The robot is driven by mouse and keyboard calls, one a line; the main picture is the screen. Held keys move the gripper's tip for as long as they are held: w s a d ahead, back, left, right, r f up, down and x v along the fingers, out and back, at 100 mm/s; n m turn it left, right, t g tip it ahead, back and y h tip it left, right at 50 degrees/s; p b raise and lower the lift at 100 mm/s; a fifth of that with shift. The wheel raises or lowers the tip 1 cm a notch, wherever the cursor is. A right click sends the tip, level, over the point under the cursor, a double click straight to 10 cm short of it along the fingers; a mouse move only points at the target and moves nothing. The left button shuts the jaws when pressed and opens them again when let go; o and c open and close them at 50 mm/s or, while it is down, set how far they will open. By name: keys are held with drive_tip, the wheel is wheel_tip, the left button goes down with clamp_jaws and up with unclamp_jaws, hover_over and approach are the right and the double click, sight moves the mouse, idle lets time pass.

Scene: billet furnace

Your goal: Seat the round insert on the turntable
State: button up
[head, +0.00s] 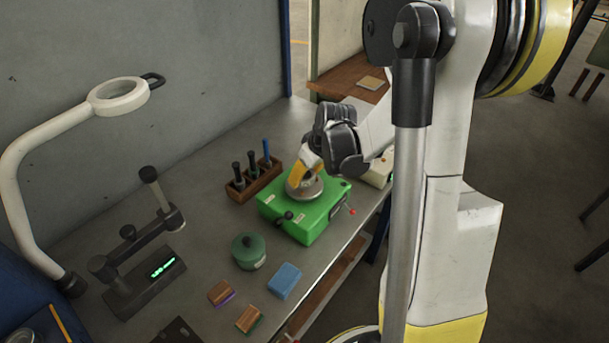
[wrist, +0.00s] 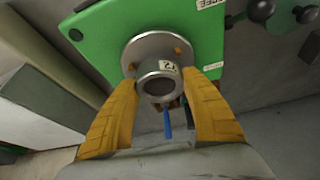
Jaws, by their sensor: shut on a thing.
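The turntable (head: 297,195) is a round grey metal disc on top of a green box (head: 318,227). In the wrist view the grey disc (wrist: 132,52) shows two small orange spots. The round insert (wrist: 157,84) is a short grey metal cylinder with an open bore and a small white number label. My gripper (head: 304,178) is over the turntable, its yellow fingers (wrist: 160,97) on either side of the insert and shut on it. The insert overlaps the disc in the wrist view. I cannot tell whether it touches the disc; its far end is hidden.
A wooden rack (head: 254,180) with several upright tools stands behind the green box. A black levered device (head: 145,285) and a lamp (head: 120,96) stand left.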

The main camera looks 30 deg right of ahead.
drive_tip(key=shift+f+b, duration=0.5)
drive_tip(key=shift+f, duration=0.05)
idle(0.4)
drive_tip(key=o, duration=1.1)
drive_tip(key=shift+r, duration=0.1)
drive_tip(key=p+v, duration=0.7)
drive_tip(key=v, duration=0.4)
